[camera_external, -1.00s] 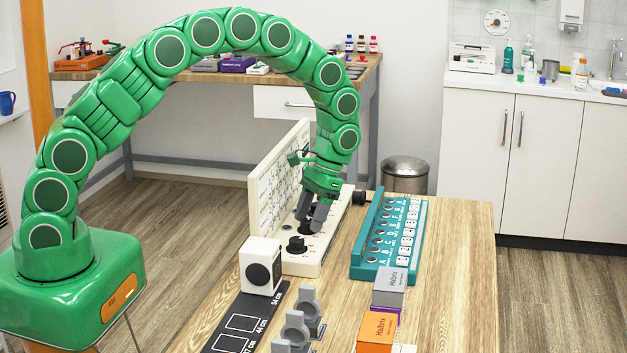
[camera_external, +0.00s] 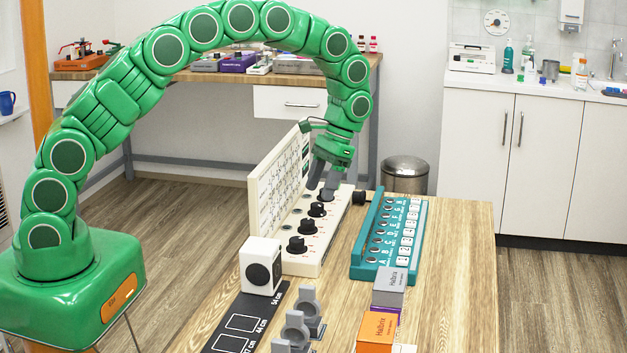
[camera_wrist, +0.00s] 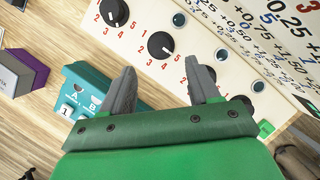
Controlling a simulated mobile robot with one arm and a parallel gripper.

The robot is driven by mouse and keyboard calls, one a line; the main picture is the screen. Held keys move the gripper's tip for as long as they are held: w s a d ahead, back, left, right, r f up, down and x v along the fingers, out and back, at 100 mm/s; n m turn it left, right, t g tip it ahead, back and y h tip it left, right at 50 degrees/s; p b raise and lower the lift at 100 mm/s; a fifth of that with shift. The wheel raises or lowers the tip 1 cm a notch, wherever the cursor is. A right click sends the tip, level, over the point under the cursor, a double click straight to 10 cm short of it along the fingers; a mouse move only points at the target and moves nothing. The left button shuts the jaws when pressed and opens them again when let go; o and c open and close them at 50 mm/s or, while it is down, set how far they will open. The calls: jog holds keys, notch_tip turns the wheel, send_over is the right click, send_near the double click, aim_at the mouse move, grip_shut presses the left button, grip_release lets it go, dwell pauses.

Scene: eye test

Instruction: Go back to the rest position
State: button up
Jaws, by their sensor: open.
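My gripper (camera_external: 321,190) is open and empty, with its two dark grey fingers apart. It hangs fingers-down over the far end of the white knob panel (camera_external: 303,269). Several black knobs stand in a row on the panel, one of them near the front (camera_external: 296,245). In the wrist view the gripper (camera_wrist: 163,78) shows nothing between its fingers, and a black knob (camera_wrist: 160,45) lies beyond them. I cannot tell whether the fingertips touch a knob at the far end.
An upright chart board (camera_external: 275,195) stands along the panel's left side. A teal rack (camera_external: 360,262) is to the right. A white box with a black dial (camera_external: 262,265), grey holders (camera_external: 296,328), a grey box (camera_external: 389,285) and an orange box (camera_external: 376,330) stand nearer.

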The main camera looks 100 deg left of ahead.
dwell(0.3)
jog(key=s+d+r+m+y, duration=0.1)
jog(key=d+r+m, duration=0.1)
jog(key=d+r, duration=0.5)
jog(key=s+d+r+m, duration=0.1)
jog(key=d+r, duration=0.2)
jog(key=d, duration=0.7)
jog(key=s+d+r+m+y, duration=0.1)
jog(key=d+r+m, duration=0.1)
jog(key=d+r, duration=0.55)
jog(key=s+d+m, duration=0.2)
jog(key=s+d, duration=0.7)
jog(key=s, duration=0.3)
jog(key=s+d+m+t+y, duration=0.1)
jog(key=s+d+m, duration=0.1)
jog(key=s+d, duration=0.8)
jog(key=s, duration=0.2)
jog(key=shift+s+d+r, duration=0.2)
jog(key=shift+s+r, duration=0.1)
jog(key=shift+r, duration=0.05)
